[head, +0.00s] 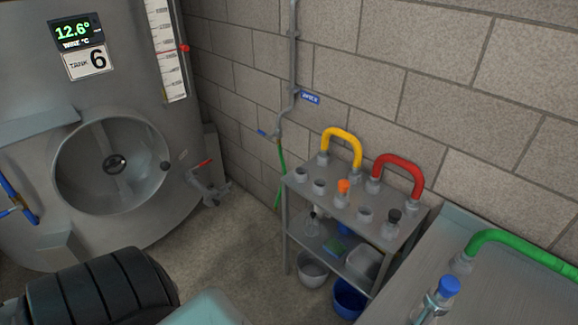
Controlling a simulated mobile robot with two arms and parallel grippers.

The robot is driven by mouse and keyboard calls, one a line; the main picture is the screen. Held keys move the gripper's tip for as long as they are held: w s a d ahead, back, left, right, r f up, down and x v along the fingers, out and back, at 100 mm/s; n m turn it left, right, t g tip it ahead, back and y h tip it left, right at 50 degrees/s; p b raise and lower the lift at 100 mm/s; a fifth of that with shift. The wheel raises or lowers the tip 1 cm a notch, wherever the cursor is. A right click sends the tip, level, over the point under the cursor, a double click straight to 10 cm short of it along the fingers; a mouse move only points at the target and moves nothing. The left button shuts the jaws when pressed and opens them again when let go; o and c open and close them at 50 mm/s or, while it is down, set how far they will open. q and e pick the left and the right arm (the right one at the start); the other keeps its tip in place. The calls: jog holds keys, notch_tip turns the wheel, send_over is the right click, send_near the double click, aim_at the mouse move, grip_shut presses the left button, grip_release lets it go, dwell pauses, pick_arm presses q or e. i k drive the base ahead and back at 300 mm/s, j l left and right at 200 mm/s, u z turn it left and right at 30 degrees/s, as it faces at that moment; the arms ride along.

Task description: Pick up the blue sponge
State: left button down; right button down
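I cannot pick out the blue sponge for certain. On the lower shelf of the metal cart, a small flat greenish item (334,246) lies near the middle, and a small blue patch (344,229) shows behind it, mostly hidden under the top shelf. Either is too small to name surely. Neither of my grippers is in view.
The cart's top (330,204) holds a yellow hose (342,134), a red hose (399,161) and several fittings. A white tub (363,263) sits on its lower shelf. A blue bucket (348,300) stands below. A steel table (480,285) is at right, a tank (120,95) at left.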

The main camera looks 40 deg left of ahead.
aim_at(336, 248)
jog(key=u, duration=1)
jog(key=z, duration=1.65)
jog(key=u, duration=1.6)
jog(key=i+j+z, duration=0.1)
jog(key=z, duration=0.25)
jog(key=j+z, duration=0.35)
jog(key=i+j+z, duration=0.1)
jog(key=z, duration=0.3)
jog(key=i+j+z, duration=0.25)
jog(key=j, duration=1.1)
jog(key=k+j+z, duration=0.1)
jog(key=j+z, duration=0.2)
jog(key=j, duration=1.05)
